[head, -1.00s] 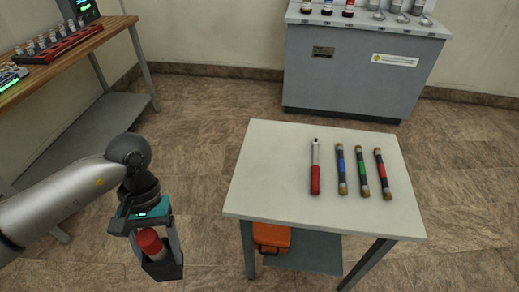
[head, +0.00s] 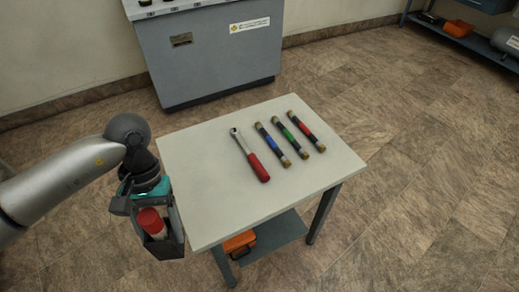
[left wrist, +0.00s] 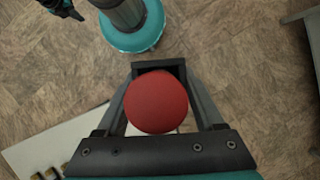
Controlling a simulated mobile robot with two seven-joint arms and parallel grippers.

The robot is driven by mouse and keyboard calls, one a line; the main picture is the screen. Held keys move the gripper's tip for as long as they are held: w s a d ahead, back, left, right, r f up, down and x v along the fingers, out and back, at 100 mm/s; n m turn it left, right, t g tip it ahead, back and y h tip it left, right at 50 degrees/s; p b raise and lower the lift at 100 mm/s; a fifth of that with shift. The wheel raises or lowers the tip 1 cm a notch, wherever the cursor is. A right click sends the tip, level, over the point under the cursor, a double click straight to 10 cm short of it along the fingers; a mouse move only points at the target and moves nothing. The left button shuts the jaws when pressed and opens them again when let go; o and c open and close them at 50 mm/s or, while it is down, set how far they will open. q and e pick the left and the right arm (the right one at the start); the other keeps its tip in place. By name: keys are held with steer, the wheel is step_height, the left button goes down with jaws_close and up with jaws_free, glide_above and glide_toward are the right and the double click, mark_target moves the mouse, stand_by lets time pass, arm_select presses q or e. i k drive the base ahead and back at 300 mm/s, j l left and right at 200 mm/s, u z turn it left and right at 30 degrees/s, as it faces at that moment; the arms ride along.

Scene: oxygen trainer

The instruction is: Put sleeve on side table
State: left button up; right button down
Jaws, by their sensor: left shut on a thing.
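The sleeve, seen as a red-topped cylinder with a pale body (head: 151,221), is held in my left gripper (head: 166,238). The gripper is shut on it, left of the side table and apart from it. In the left wrist view the round red top (left wrist: 156,102) sits between the fingers, which hide its lower part. The white side table (head: 200,210) stands right of the gripper; its corner also shows in the left wrist view (left wrist: 55,140). A dark part at the top left of that view may be my right gripper; its jaws are unclear.
A red-handled wrench (head: 250,156) and three banded rods, blue (head: 272,145), green (head: 292,134) and red (head: 305,124), lie on the tabletop. Its near left part is bare. An orange case (head: 239,242) sits on the lower shelf. A grey cabinet (head: 205,60) stands behind.

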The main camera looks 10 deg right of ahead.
mark_target(209, 170)
steer(key=j+z, duration=0.25)
steer(key=z, duration=0.15)
steer(key=i+j+z, duration=0.1)
steer(key=j+z, duration=0.15)
steer(key=z, duration=0.2)
steer(key=j+z, duration=0.75)
